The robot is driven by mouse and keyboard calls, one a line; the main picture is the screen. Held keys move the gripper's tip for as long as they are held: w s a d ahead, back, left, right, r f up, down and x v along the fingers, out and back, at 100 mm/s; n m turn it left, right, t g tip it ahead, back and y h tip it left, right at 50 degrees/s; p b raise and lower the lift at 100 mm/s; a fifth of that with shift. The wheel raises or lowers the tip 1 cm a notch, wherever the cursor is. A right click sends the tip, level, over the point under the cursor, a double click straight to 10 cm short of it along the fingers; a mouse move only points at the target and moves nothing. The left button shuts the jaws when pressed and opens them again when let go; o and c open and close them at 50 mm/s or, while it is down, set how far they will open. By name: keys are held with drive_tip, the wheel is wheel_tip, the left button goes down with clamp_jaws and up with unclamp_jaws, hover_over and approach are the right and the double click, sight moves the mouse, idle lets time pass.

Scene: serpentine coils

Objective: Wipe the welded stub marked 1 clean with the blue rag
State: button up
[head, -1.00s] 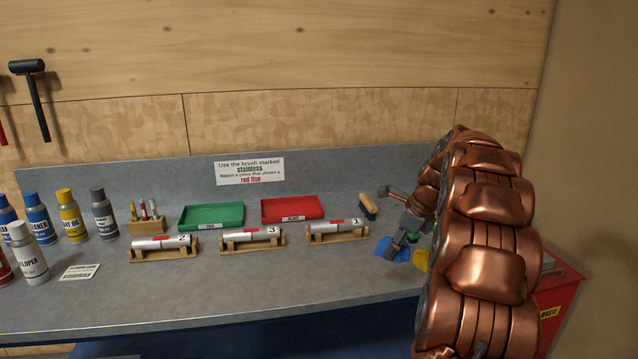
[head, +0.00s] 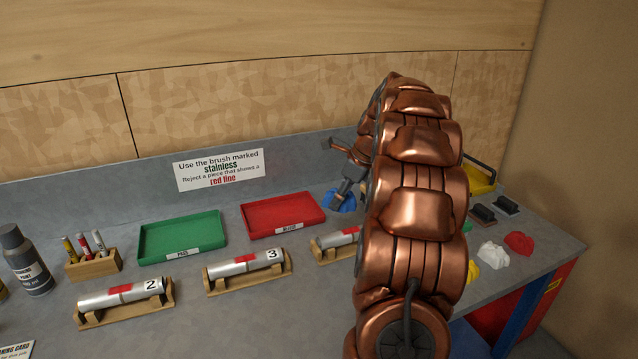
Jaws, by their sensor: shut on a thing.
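My gripper (head: 347,188) is shut on the blue rag (head: 338,202), to the right of the red tray. The rag shows as a crumpled blue lump under the fingers. The welded stub marked 1 (head: 341,240) lies on a wooden cradle (head: 326,254) below the rag in the picture. My arm hides its right part and its number. Its silver left end and part of a red band show. The rag appears apart from the stub.
Stubs marked 2 (head: 120,292) and 3 (head: 243,264) lie on cradles to the left. Behind them are a green tray (head: 150,256) and a red tray (head: 314,213). White (head: 492,254) and red (head: 519,242) rags and dark-topped brushes (head: 483,213) lie right of my arm.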

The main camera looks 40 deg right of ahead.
drive_tip(key=shift+w+f, duration=0.1)
drive_tip(key=shift+w, duration=0.2)
drive_tip(key=shift+w+f, duration=0.1)
drive_tip(key=shift+f, duration=0.05)
wheel_tip(320, 180, down, 4)
drive_tip(key=b, duration=0.4)
drive_tip(key=shift+f, duration=0.25)
drive_tip(key=shift+r+p, duration=0.2)
drive_tip(key=shift+p, duration=0.1)
